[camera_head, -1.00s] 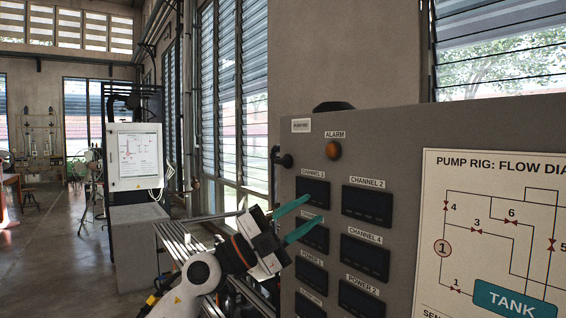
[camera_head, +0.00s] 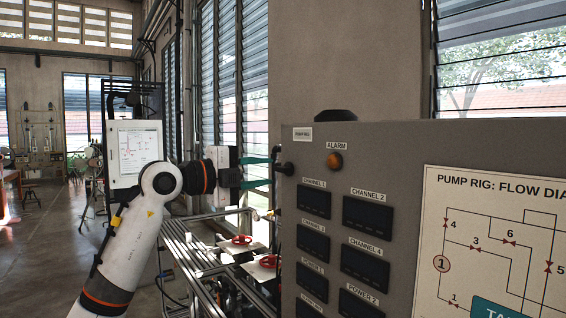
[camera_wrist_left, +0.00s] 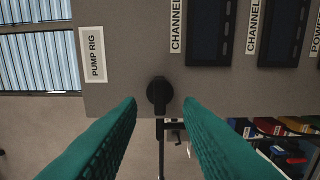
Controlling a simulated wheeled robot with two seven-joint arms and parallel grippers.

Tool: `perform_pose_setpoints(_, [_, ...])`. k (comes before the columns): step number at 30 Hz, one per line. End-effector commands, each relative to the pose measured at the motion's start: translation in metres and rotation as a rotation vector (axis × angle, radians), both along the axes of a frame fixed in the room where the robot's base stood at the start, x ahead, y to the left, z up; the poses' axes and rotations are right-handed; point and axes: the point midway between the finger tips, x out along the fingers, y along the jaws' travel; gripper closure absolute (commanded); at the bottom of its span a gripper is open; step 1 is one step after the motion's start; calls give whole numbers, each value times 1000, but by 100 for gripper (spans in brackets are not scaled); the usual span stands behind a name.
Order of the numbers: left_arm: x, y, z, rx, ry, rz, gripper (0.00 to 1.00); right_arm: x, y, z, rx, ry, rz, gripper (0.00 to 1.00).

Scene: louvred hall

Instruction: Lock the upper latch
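The upper latch is a small black knob-like handle (camera_head: 285,167) on the left edge of the grey cabinet's front (camera_head: 400,190). In the left wrist view the latch (camera_wrist_left: 159,93) is a dark round hub with a short arm pointing down the picture. My left gripper (camera_head: 269,171) is open and empty, its teal fingers level with the latch and just left of it. In the left wrist view the fingertips lie to either side of the latch; contact is not visible. My right gripper is out of view.
Pipework with red handwheels (camera_head: 241,240) stands below and left of the cabinet. A white control box (camera_head: 135,150) is farther back.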

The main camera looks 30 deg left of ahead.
Motion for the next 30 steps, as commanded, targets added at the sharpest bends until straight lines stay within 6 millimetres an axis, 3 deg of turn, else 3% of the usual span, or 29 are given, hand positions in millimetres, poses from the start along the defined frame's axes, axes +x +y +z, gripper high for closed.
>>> perform_pose_setpoints(8, [37, -16, 3, -2, 2, -3, 67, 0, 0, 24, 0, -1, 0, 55])
perform_pose_setpoints(23, [42, -18, 0, 0, -1, -1, 67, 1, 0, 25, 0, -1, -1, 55])
perform_pose_setpoints(30, [42, -17, 0, -1, 0, -1, 100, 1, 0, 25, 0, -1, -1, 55])
